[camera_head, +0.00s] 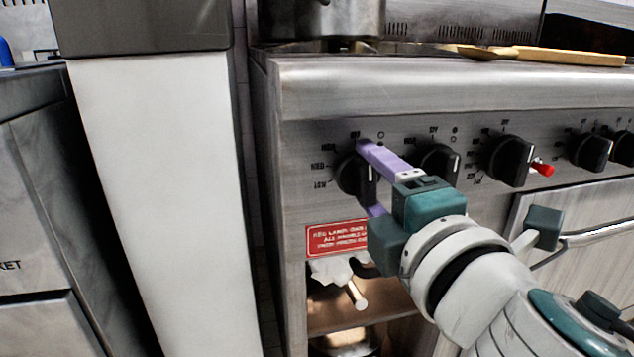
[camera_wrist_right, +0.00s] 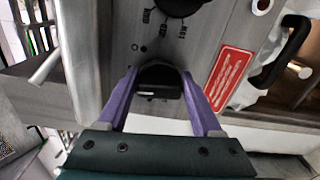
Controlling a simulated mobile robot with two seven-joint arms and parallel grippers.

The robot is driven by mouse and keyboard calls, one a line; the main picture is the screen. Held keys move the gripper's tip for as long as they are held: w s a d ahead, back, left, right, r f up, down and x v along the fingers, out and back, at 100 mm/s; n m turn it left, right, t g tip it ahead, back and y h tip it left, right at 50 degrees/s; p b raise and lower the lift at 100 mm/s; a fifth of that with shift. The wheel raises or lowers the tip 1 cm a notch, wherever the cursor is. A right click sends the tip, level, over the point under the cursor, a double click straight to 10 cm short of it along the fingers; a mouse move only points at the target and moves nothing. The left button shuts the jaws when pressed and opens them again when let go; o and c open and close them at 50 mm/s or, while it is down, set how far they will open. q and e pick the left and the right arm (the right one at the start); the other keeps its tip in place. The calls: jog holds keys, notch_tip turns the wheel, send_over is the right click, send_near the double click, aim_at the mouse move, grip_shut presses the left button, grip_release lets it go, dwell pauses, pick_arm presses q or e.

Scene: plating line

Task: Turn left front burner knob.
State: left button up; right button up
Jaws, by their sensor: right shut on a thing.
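The leftmost black knob (camera_head: 352,176) sits on the steel stove front, beside OFF, HIGH, MED and LOW markings; I take it as the left front burner knob. My right gripper (camera_head: 367,178) has its purple fingers around this knob, one above and one below, and is shut on it. In the right wrist view the knob (camera_wrist_right: 160,82) sits between the two fingers (camera_wrist_right: 160,76). The gripper hides part of the knob's right side in the head view. My left gripper is in neither view.
Other black knobs (camera_head: 440,163) (camera_head: 510,160) line the panel to the right. A red label (camera_head: 335,239) is below the gripped knob. A pot (camera_head: 322,20) stands on the stove. A white-sided cabinet (camera_head: 165,200) stands to the left.

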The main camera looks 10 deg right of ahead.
jog(key=shift+m, duration=0.7)
jog(key=o, duration=1.3)
jog(key=shift+s, duration=0.1)
jog(key=s, duration=0.9)
jog(key=shift+s+d+b, duration=0.15)
jog(key=shift+s+b, duration=0.25)
